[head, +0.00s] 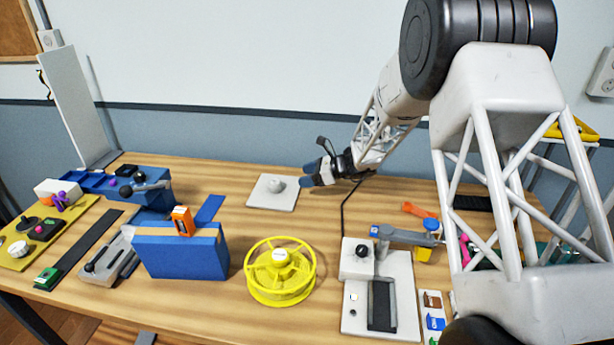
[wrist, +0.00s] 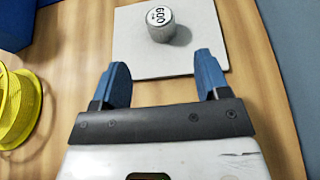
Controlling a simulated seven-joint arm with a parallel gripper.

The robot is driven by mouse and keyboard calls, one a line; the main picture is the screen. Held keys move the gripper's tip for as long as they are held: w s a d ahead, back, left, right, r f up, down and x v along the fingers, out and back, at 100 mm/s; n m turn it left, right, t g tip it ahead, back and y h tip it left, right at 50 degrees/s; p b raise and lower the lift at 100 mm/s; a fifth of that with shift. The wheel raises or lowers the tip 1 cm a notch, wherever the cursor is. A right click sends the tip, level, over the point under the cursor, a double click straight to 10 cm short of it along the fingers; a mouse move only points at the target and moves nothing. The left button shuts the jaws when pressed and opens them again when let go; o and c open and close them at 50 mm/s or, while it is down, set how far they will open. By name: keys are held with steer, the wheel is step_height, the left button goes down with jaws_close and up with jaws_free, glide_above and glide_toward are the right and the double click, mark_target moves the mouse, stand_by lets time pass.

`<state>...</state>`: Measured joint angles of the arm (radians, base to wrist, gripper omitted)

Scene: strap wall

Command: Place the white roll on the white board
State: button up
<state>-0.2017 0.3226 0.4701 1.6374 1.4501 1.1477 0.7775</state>
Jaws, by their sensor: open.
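The white roll (head: 276,185) is a short, pale cylinder standing on the white board (head: 286,204). In the wrist view the roll (wrist: 160,25) is upright, with dark print on its top, near the middle of the visible part of the board (wrist: 135,62). My gripper (head: 309,174) is just right of the board in the head view. In the wrist view my gripper (wrist: 161,70) has its two blue fingers wide apart with nothing between them. The roll lies beyond the fingertips, apart from them.
A white-based device (head: 405,300) is at the front right. Bare wood surrounds the board.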

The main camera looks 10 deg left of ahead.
stand_by(0.4)
steer(key=s+d+r+n+h, duration=0.3)
steer(key=s+d+r+n, duration=0.2)
steer(key=s+d+r, duration=0.55)
steer(key=s+d+r+n+h, duration=0.35)
steer(key=s+d+r, duration=0.3)
steer(key=s, duration=0.65)
steer(key=s+d+r+n+t+h, duration=0.1)
steer(key=s+d+n+h, duration=0.1)
steer(key=s+d, duration=0.3)
steer(key=s+d+r+n+h, duration=0.1)
steer(key=s+d+n, duration=0.3)
steer(key=s, duration=0.9)
steer(key=s+d+r+n+t+h, duration=0.1)
steer(key=s+d+n+h, duration=0.2)
steer(key=s+d, duration=0.4)
steer(key=s+h, duration=0.1)
steer(key=s, duration=0.2)
steer(key=shift+d+t, duration=0.15)
steer(key=shift+t, duration=0.15)
